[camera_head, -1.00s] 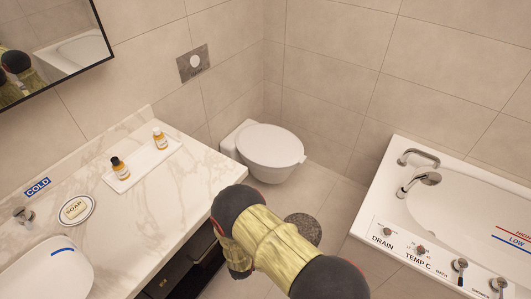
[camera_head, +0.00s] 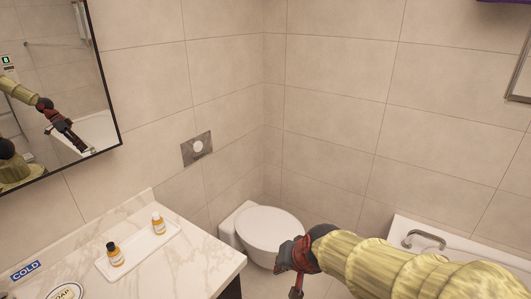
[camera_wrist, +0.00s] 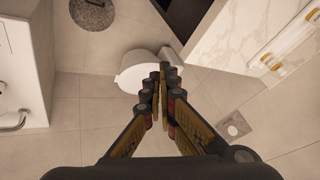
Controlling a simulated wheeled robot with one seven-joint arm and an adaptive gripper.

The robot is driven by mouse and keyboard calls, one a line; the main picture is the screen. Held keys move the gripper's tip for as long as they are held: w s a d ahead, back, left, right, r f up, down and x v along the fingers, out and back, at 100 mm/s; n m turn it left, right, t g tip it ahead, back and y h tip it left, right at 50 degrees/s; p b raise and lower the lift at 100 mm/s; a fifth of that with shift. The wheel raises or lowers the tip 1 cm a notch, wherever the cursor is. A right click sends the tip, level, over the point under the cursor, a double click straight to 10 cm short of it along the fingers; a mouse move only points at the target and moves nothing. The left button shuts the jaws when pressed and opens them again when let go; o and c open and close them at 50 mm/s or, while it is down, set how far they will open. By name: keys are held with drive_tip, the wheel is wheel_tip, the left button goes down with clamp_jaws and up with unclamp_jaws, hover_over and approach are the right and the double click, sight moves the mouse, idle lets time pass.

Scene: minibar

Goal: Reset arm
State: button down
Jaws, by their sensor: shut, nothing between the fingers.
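My gripper (camera_wrist: 163,72) points away from the wrist camera with its two fingers together and nothing between them. In the wrist view the fingertips overlap the white toilet (camera_wrist: 133,72), but I cannot tell the distance. In the head view my yellow-sleeved arm comes in from the lower right. Its dark red wrist end (camera_head: 296,255) shows in front of the toilet (camera_head: 268,232), with the fingers mostly cut off below. The mirror (camera_head: 60,90) also reflects the arm and gripper.
A marble counter (camera_head: 205,255) at lower left holds a white tray (camera_head: 140,262) with two small bottles and a soap dish (camera_head: 66,293). A bathtub (camera_head: 400,225) stands at right. A flush plate (camera_head: 197,148) is on the wall. A round floor disc (camera_wrist: 92,14) shows in the wrist view.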

drive_tip(key=s+d+r+h, duration=0.1)
drive_tip(key=s+d+r, duration=0.3)
drive_tip(key=s+d, duration=0.3)
drive_tip(key=s+d+r+n+h, duration=0.1)
drive_tip(key=s+d+r, duration=0.4)
drive_tip(key=s, duration=0.8)
drive_tip(key=d+h, duration=0.1)
drive_tip(key=d, duration=0.1)
drive_tip(key=shift+d+r+n+p, duration=0.2)
drive_tip(key=shift+d+n+p, duration=0.1)
drive_tip(key=shift+d, duration=0.1)
